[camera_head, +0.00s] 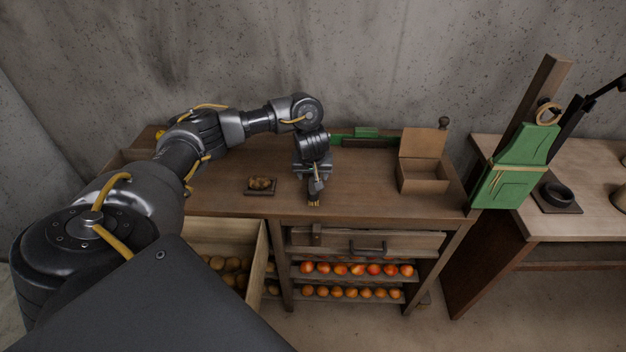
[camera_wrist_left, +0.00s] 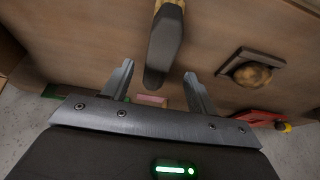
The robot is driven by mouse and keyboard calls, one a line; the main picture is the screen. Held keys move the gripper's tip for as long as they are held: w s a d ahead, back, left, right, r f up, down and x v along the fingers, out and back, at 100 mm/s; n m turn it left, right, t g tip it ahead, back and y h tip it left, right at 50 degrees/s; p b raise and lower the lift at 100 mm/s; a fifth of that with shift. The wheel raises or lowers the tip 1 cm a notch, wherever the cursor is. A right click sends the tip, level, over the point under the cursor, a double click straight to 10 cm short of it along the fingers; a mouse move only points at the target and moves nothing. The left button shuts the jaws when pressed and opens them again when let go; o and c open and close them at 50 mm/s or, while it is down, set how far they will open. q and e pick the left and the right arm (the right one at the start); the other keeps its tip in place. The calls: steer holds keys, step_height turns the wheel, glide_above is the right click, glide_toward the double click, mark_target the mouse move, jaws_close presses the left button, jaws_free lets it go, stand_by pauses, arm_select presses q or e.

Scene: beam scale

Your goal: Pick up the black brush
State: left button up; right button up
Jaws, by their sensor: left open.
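The black brush (camera_wrist_left: 164,48) shows in the left wrist view, with a dark body and a yellowish end at the top edge. Its near dark end lies between the two fingertips of my left gripper (camera_wrist_left: 160,76), with gaps on both sides. In the head view my left gripper (camera_head: 314,186) points down over the front part of the wooden table. The brush's yellow end (camera_head: 313,203) shows just in front of it; the rest of the brush is mostly hidden by the gripper. The left gripper is open and empty. My right gripper is not in view.
A small tray (camera_head: 250,191) with a brown lump (camera_head: 260,182) lies left of the gripper. An open wooden box (camera_head: 424,183) stands right. A green beam (camera_head: 365,134) lies behind. An open drawer (camera_head: 257,262) holds round produce. A green apron-like piece (camera_head: 517,170) hangs far right.

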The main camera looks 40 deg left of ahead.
mark_target(313, 179)
arm_select(q)
steer(key=b+x, duration=0.3)
steer(key=x, duration=0.1)
steer(key=shift+f, duration=0.2)
steer(key=shift+w+a+f+b, duration=0.15)
steer(key=shift+w+f+b, duration=0.2)
steer(key=shift+b, duration=0.15)
steer(key=shift+r, duration=0.15)
steer(key=shift+s, duration=0.1)
steer(key=shift+f+p, duration=0.3)
steer(key=shift+p, duration=0.25)
steer(key=c, duration=1.1)
